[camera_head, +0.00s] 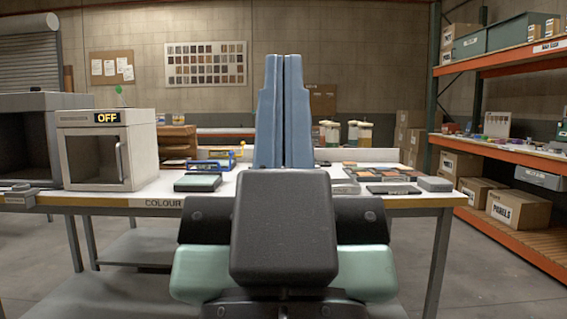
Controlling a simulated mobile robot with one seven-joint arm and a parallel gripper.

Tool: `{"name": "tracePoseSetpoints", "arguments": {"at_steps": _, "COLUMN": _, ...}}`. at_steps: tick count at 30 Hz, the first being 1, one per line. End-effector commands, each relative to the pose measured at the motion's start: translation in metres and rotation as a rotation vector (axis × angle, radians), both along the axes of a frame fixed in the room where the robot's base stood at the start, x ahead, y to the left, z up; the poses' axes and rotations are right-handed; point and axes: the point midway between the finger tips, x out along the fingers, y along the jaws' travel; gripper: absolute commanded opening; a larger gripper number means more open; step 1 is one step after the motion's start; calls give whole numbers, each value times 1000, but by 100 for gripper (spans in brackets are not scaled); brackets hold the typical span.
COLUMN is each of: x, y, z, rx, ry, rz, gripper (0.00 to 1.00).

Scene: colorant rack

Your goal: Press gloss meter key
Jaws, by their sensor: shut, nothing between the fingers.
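My gripper (284,60) stands upright in the centre of the view, its two long blue fingers together with nothing between them. It hides the middle of the worktable (232,202) behind it. I cannot tell for sure which device is the gloss meter. A small dark box with a pale green top (197,183) lies on the table left of my gripper. A small grey box (435,184) lies near the table's right end. No key can be made out on either.
A white cabinet with an "OFF" display (104,150) stands on the table's left. A blue and yellow item (212,162) sits behind the green-topped box. A dark tray of coloured pieces (385,173) lies right of my gripper. Orange shelving (500,153) stands at the right.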

Motion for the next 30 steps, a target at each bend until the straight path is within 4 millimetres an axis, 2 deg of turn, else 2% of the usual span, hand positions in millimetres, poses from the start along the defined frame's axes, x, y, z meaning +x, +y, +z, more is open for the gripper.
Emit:
{"name": "tracePoseSetpoints", "arguments": {"at_steps": 1, "x": 0, "y": 0, "z": 15, "rx": 0, "ry": 0, "rz": 0, "gripper": 0}}
{"name": "tracePoseSetpoints", "arguments": {"at_steps": 5, "x": 0, "y": 0, "z": 47, "rx": 0, "ry": 0, "rz": 0, "gripper": 0}}
{"name": "tracePoseSetpoints", "arguments": {"at_steps": 8, "x": 0, "y": 0, "z": 80, "rx": 0, "ry": -1, "rz": 0, "gripper": 0}}
{"name": "tracePoseSetpoints", "arguments": {"at_steps": 24, "x": 0, "y": 1, "z": 267, "rx": -1, "ry": -1, "rz": 2, "gripper": 0}}
{"name": "tracePoseSetpoints", "arguments": {"at_steps": 27, "x": 0, "y": 1, "z": 299, "rx": -1, "ry": -1, "rz": 2, "gripper": 0}}
{"name": "tracePoseSetpoints", "arguments": {"at_steps": 30, "x": 0, "y": 1, "z": 320, "rx": -1, "ry": -1, "rz": 2, "gripper": 0}}
